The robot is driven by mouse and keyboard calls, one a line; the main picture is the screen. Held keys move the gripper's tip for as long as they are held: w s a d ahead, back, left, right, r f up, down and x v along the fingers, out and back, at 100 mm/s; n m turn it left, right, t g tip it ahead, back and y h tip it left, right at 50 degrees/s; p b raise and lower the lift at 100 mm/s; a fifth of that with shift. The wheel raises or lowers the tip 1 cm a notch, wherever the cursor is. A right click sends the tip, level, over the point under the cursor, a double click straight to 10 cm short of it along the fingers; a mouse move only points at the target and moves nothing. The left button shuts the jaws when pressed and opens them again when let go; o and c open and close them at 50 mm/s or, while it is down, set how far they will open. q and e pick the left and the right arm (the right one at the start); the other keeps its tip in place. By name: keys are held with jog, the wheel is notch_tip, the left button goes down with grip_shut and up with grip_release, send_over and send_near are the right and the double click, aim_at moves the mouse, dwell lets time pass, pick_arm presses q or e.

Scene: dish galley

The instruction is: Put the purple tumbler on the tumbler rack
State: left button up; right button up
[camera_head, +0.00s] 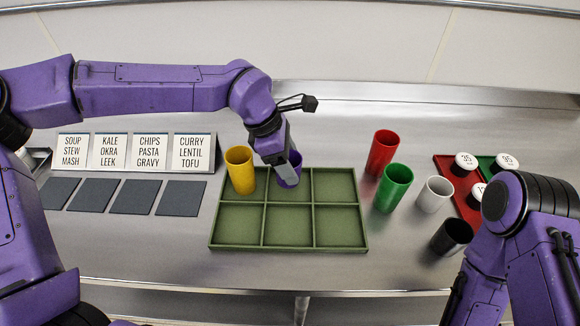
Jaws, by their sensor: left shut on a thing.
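The green tumbler rack (233,246) lies on the counter, with two rows of three compartments. My left gripper (287,165) comes down over its back middle compartment and is shut on the purple tumbler (289,181). The gripper covers much of the tumbler. It is at or just above that compartment; I cannot tell if its base touches the floor of the rack. A yellow tumbler (240,171) stands in the back left compartment. The back right and all front compartments are empty. My right arm shows at the right, but its gripper is not in view.
Right of the rack stand a red tumbler (381,153), a green tumbler (393,189), a white tumbler (434,195) and a black tumbler (451,237). Behind my right arm are red and green mats with white labelled discs (466,161). Menu cards (110,151) and dark tiles (139,197) lie left.

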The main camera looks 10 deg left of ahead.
pick_arm(q)
notch_tip(320, 180, down, 3)
jog(key=shift+w+f, duration=0.1)
jog(key=shift+w, duration=0.05)
jog(key=o, duration=1.1)
jog(key=shift+f, duration=0.1)
jog(key=v, duration=1.2)
jog(key=shift+r+b, duration=0.2)
jog(key=shift+b, duration=0.15)
